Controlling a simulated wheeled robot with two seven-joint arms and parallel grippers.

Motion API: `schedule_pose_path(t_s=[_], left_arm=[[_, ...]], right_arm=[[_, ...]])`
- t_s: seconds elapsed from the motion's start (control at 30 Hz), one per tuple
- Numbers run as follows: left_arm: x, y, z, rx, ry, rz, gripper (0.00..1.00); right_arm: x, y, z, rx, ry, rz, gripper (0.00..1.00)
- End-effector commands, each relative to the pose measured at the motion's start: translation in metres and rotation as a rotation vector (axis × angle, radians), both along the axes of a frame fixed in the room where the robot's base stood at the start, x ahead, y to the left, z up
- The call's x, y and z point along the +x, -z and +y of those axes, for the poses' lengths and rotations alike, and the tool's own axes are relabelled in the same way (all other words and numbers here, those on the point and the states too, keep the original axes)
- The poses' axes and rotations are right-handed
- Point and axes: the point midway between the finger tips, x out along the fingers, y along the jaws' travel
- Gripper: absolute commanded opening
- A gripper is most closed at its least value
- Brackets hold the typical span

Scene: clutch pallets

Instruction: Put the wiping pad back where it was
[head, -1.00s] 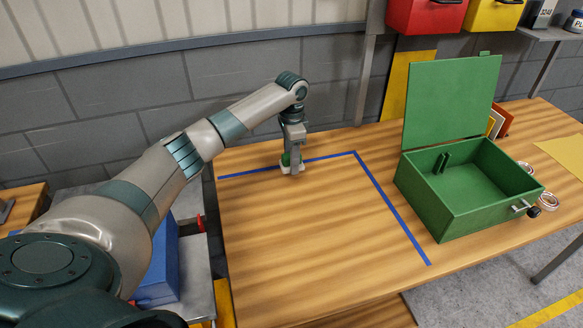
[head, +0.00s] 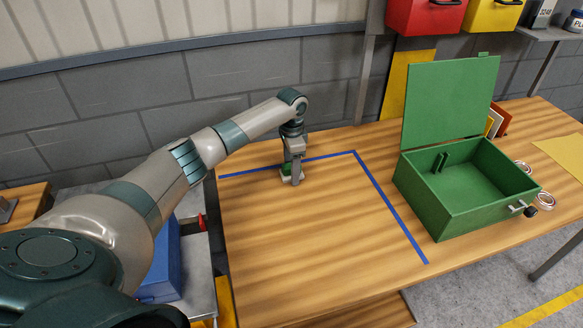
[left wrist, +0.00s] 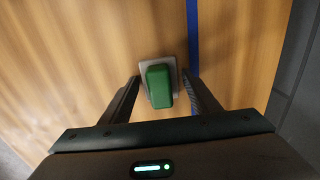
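The wiping pad (head: 287,173) has a green block on a pale base. In the head view it is at the back left of the table, just on the near side of the blue tape. My left gripper (head: 293,172) points down over it. In the left wrist view the pad (left wrist: 158,86) sits between the two fingers (left wrist: 161,76); the fingertips meet the edges of its pale base, with small gaps beside the green block. I cannot tell whether the pad touches the table. My right gripper is not in view.
Blue tape (head: 393,209) marks a corner on the wooden table (head: 310,245). An open green box (head: 457,204) stands to the right, its lid up, looking empty. Rolls of tape (head: 545,199) lie beyond it. A blue case (head: 163,262) is at lower left. The table's middle is clear.

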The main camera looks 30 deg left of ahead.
Motion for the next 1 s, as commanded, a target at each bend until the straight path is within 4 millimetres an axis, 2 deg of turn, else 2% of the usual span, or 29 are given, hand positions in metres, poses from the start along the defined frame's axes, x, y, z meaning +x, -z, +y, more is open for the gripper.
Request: schedule_pose_path(t_s=[0.37, 0.53, 0.77, 1.0], left_arm=[[0.000, -0.001, 0.000, 0.001, 0.000, 0.001, 0.62], [0.000, -0.010, 0.000, -0.001, 0.000, -0.001, 0.62], [0.001, -0.041, 0.000, 0.000, 0.001, -0.003, 0.62], [0.001, -0.084, 0.000, -0.001, 0.001, -0.003, 0.62]], right_arm=[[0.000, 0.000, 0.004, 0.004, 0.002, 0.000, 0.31], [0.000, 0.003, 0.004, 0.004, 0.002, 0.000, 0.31], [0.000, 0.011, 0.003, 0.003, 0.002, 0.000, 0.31], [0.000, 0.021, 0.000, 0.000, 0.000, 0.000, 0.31]])
